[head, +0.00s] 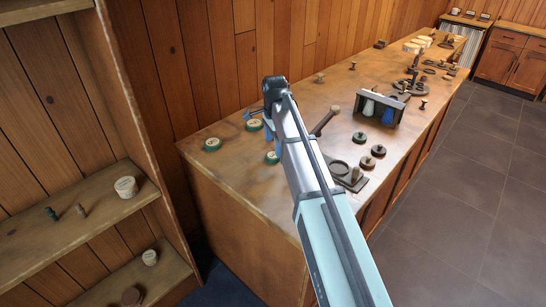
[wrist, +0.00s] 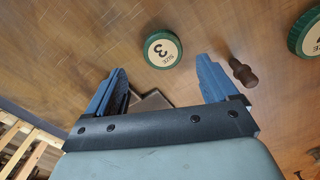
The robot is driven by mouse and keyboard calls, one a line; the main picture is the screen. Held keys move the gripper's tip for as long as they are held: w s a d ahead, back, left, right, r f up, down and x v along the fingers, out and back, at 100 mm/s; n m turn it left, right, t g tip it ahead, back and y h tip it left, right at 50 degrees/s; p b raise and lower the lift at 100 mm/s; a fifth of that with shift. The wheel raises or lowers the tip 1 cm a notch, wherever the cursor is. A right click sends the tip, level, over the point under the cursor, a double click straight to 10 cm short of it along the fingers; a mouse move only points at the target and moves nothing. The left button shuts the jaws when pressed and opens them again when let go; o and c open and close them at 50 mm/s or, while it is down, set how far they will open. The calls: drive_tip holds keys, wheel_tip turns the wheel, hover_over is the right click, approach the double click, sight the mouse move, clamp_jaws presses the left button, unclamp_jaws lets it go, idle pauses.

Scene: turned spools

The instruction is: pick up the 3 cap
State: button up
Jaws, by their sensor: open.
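The 3 cap (wrist: 160,50) is a round cap with a green rim and a cream top marked "SIZE 3". In the wrist view it lies flat on the wooden counter, beyond the tips of my gripper (wrist: 161,66) and between their lines. My gripper is open and its blue fingers hold nothing. In the head view my gripper (head: 258,127) is over the counter's near left end. A green-rimmed cap (head: 254,125) shows between its fingers there, but its label is too small to read.
Another green-rimmed cap (wrist: 308,34) is cut off at the wrist view's right edge. A dark brown peg (wrist: 243,72) lies beside the right finger.

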sight(273, 155)
drive_tip(key=shift+w+a+f, duration=0.1)
drive_tip(key=shift+a+f, duration=0.05)
drive_tip(key=shift+f, duration=1.1)
drive_tip(key=shift+w+a+f, duration=0.1)
drive_tip(key=shift+a+f, duration=0.05)
drive_tip(key=shift+f, duration=1.05)
drive_tip(key=c, duration=1.1)
drive_tip(key=shift+r, duration=0.15)
drive_tip(key=shift+c, duration=0.2)
